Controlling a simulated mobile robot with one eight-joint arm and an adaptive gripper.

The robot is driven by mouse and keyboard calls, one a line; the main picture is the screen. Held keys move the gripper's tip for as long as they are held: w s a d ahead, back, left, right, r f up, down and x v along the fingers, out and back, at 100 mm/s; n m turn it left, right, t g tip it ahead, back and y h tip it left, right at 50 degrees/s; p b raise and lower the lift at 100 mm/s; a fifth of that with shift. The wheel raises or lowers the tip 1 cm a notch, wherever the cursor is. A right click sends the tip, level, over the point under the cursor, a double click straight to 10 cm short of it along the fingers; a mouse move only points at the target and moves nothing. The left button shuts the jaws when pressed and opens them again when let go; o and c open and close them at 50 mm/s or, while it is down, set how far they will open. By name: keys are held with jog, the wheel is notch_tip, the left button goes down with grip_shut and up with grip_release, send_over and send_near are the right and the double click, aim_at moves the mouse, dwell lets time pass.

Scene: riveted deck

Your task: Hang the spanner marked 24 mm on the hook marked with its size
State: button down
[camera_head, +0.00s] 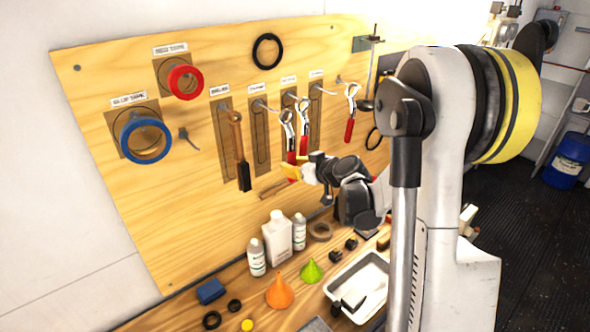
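Three red-handled spanners show at the wooden pegboard. The left spanner (288,130) has its ring end close by the tip of the hook (264,106) on the second strip. The middle spanner (304,125) is just to its right, and the right spanner (351,112) is by the hook (324,91) on the right strip. The size labels are too small to read, so I cannot tell which spanner is 24 mm. My gripper (291,173), with yellow fingertips, is at the lower end of the left spanner's red handle. Whether it grips the handle is unclear.
A brush-like tool (239,150) hangs left of the spanners. Red tape (185,82) and blue tape (146,140) hang further left. Below, the bench holds a white bottle (278,238), an orange funnel (280,292), a green funnel (312,270) and a white tray (374,271).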

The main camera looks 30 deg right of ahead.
jog(key=r+b+x, duration=0.1)
jog(key=b+x, duration=0.2)
jog(key=x, duration=0.4)
jog(key=shift+w+r, duration=0.2)
jog(key=shift+w, duration=0.1)
jog(key=shift+a, duration=0.1)
dwell(0.5)
jog(key=c, duration=1.2)
grip_release()
jog(key=shift+s+r, duration=0.1)
